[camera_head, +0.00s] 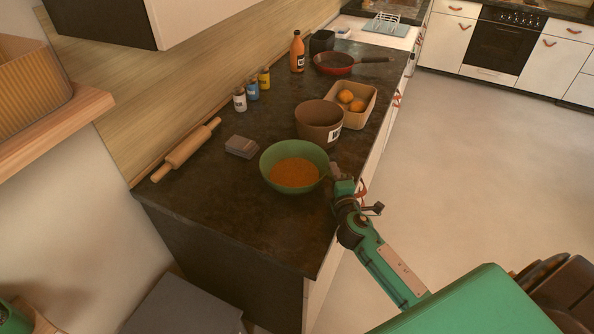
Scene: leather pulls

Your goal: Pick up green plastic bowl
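The green plastic bowl (279,156) stands upright on the dark countertop, near its front edge. Its inside bottom looks orange-brown. My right gripper (337,173) is at the right side of the bowl's rim, its arm reaching in from the lower right. The fingertips are small and partly hidden, so I cannot tell whether they touch the rim or are open or shut. My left gripper is not in view.
A brown pot (318,124) stands just behind the bowl, beside a tray (355,119) with orange fruit. Grey coasters (241,147) and a rolling pin (187,149) lie to the left. Small bottles (252,89), an orange bottle (297,52) and a red pan (333,68) stand farther back.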

